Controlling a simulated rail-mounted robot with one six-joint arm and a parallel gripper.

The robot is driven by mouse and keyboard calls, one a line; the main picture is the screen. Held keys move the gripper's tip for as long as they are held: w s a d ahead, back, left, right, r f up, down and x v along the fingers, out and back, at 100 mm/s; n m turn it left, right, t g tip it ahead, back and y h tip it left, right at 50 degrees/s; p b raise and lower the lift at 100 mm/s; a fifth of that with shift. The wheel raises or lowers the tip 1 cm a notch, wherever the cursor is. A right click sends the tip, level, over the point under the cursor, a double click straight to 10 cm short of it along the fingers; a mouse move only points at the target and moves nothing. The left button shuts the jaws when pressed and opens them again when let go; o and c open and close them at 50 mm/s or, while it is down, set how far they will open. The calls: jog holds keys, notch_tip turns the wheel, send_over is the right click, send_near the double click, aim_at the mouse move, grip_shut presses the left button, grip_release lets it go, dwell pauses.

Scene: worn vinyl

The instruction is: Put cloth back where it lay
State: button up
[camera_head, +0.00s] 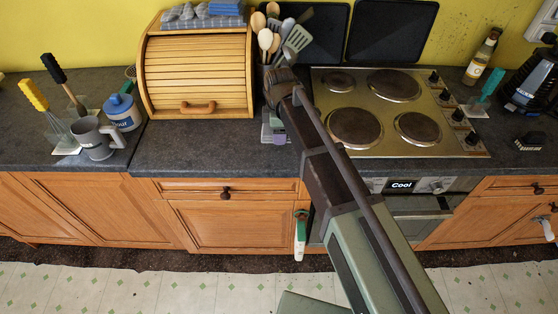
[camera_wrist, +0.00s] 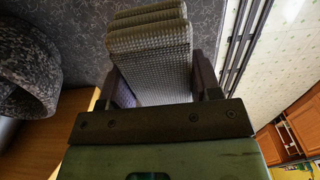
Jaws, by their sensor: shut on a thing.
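My gripper (camera_wrist: 162,84) is shut on a grey, woven, folded cloth (camera_wrist: 150,45), whose stacked layers stand out between the two fingers in the wrist view. Dark worktop lies beyond the cloth. In the head view my arm reaches over the worktop (camera_head: 215,146) between the bread bin and the hob. My gripper's end is mostly hidden there behind my arm, and only a small grey patch (camera_head: 268,133) shows beside it. I cannot tell whether the cloth touches the worktop.
The roll-top bread bin (camera_head: 200,75) stands left of my gripper, with folded grey and blue textiles on top. A utensil crock with spoons (camera_head: 265,38) is close behind. The hob (camera_head: 385,110) is to the right. A mug (camera_head: 97,140) stands left. Worktop before the bin is clear.

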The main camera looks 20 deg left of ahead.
aim_at(279, 150)
notch_tip(279, 150, down, 6)
jog(key=b, duration=0.4)
jog(key=shift+a, duration=0.1)
jog(key=shift+r, duration=0.25)
jog(key=shift+f, duration=0.2)
jog(key=o, duration=0.8)
notch_tip(279, 150, up, 13)
jog(key=p, duration=1.2)
jog(key=shift+f, duration=0.3)
